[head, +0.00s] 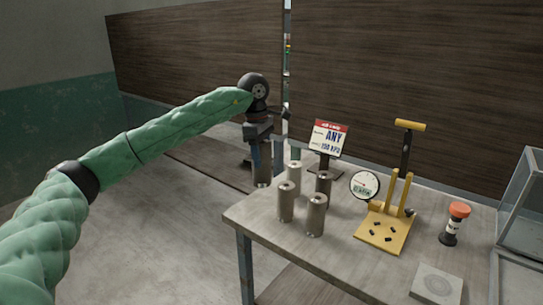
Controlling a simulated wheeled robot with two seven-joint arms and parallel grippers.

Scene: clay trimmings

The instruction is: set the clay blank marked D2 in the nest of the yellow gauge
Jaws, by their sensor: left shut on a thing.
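My left gripper (259,158) reaches in over the table's far left corner, pointing down. It is shut on a grey-brown clay cylinder (263,176), which hangs upright below it at the table's back left edge. Any mark on this cylinder is too small to read. The yellow gauge (385,234) stands right of centre on the table, well to the right of the gripper. Its flat base carries several small black pegs, with two yellow uprights and a yellow-topped lever behind. No blank sits on its base. My right gripper is out of view.
Several other clay cylinders, including one at the front (316,214), stand upright between gripper and gauge. A round dial (364,185) and a sign (329,138) stand behind. An orange-capped bottle (454,223), a grey square plate (437,284) and a glass-sided case (522,222) are at right.

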